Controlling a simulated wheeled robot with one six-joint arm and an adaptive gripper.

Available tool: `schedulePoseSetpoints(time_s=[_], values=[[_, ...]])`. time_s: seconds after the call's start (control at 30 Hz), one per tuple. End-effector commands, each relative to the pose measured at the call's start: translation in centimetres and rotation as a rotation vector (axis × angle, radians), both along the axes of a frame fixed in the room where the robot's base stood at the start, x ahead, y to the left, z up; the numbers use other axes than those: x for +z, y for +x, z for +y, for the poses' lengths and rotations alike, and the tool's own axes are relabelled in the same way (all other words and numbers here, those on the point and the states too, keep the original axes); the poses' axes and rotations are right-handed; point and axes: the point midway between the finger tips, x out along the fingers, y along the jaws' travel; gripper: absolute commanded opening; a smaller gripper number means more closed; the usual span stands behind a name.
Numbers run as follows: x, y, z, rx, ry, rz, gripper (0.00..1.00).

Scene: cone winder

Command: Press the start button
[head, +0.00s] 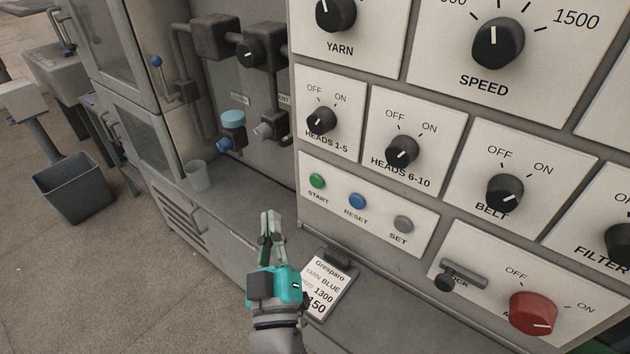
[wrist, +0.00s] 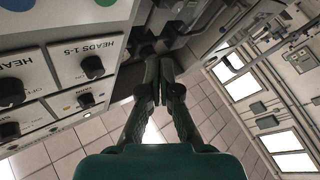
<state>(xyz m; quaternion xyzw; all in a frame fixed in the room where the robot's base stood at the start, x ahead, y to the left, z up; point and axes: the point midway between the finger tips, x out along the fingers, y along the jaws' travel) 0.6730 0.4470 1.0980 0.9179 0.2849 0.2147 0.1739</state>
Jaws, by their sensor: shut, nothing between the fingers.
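The start button (head: 317,181) is a small green round button at the left end of a white strip on the machine's front panel, with START under it. A green button cut off by the top edge of the wrist view (wrist: 104,2) matches it. My gripper (head: 267,214) is shut and empty, in front of the panel, lower and to the left of the start button in the head view. Its fingertips point up in that picture and appear apart from the button. The closed fingers also show in the wrist view (wrist: 160,64).
The blue reset button (head: 357,201) and grey set button (head: 403,224) share the strip. Knobs for heads 1-5 (head: 321,119) sit above. A clipboard card (head: 322,286) lies right of my gripper. A cup (head: 196,176) stands on the ledge behind.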

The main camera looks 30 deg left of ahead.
Motion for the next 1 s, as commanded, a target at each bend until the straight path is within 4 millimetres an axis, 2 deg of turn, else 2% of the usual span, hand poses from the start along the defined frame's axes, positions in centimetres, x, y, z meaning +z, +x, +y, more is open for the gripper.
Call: schedulePoseSetpoints(time_s=[0.6, 0.8, 1.0], values=[[0.0, 6.8, -0.6, -0.003, 0.001, -0.001, 0.00], [0.0, 8.2, -0.7, -0.001, 0.000, 0.001, 0.00], [0.0, 8.6, -0.7, -0.001, 0.000, -0.001, 0.00]])
